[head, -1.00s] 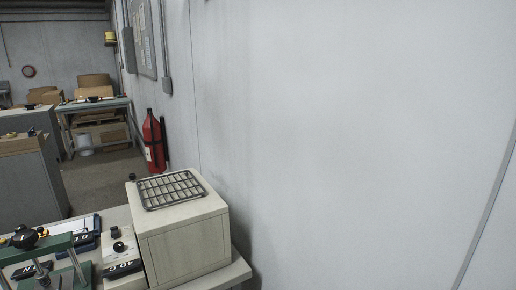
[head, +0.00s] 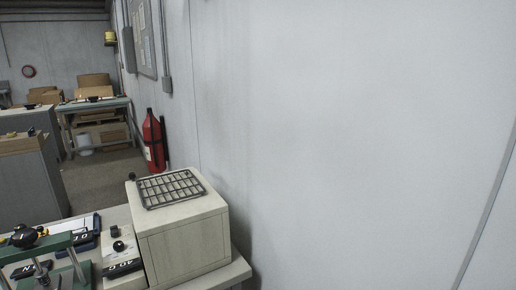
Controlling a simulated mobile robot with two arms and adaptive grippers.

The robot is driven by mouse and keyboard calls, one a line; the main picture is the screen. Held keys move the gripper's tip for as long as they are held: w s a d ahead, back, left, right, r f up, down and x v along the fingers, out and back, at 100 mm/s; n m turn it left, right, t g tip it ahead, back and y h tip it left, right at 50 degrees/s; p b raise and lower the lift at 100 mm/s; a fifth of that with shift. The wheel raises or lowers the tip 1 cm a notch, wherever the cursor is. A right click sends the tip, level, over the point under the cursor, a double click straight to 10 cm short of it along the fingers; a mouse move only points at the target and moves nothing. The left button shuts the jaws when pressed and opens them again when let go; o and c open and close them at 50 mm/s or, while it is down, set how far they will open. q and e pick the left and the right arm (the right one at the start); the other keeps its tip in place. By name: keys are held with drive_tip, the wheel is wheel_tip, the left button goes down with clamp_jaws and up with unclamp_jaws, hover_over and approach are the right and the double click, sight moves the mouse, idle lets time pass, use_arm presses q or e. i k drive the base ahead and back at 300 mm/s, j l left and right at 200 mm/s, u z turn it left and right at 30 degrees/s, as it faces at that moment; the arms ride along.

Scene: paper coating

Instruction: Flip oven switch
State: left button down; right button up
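The oven (head: 186,245) appears to be the pale box at the right end of the workbench in the head view, close to the white wall. A dark wire rack (head: 170,187) lies on its top. A small dark knob (head: 132,176) shows at the rack's far left corner. On the left of the box is a pale panel with a black knob (head: 118,246) and a dark label (head: 122,268) below it. I cannot tell which part is the switch. Neither of my grippers shows in this view.
A green-topped press-like stand (head: 40,247) with metal posts is on the bench (head: 228,275) at lower left. A red fire extinguisher (head: 153,140) is by the wall behind. Grey cabinets (head: 30,185) and a far table (head: 95,103) with boxes stand further back. Floor (head: 100,178) shows between them.

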sight(114, 231)
drive_tip(key=i+j, duration=0.25)
drive_tip(key=i, duration=0.2)
drive_tip(key=i+j, duration=0.25)
drive_tip(key=i, duration=0.2)
